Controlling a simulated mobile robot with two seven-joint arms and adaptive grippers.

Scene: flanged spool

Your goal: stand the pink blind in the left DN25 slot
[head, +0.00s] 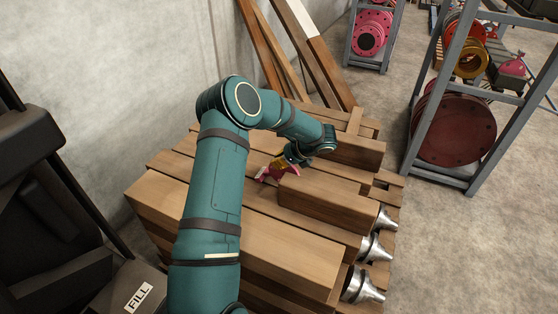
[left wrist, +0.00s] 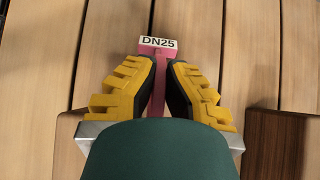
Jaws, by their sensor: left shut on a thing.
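My left gripper (head: 280,166) is over the wooden slats, beside a thick timber block. In the left wrist view its yellow-padded fingers (left wrist: 159,78) are shut on a narrow pink piece, which I take to be the pink blind (left wrist: 157,104). A white label reading DN25 (left wrist: 159,42) sits at the piece's far end, just beyond the fingertips. In the head view, pink parts of the blind (head: 264,175) show beside the gripper; the rest is hidden. I cannot make out the left DN25 slot in either view. My right gripper is not in view.
Timber blocks (head: 320,200) lie on the slatted wooden stack (head: 170,163). Several metal cone-shaped fittings (head: 372,250) line its right end. Planks (head: 318,60) lean on the wall behind. Racks with flanges (head: 455,128) stand at the right, across open floor.

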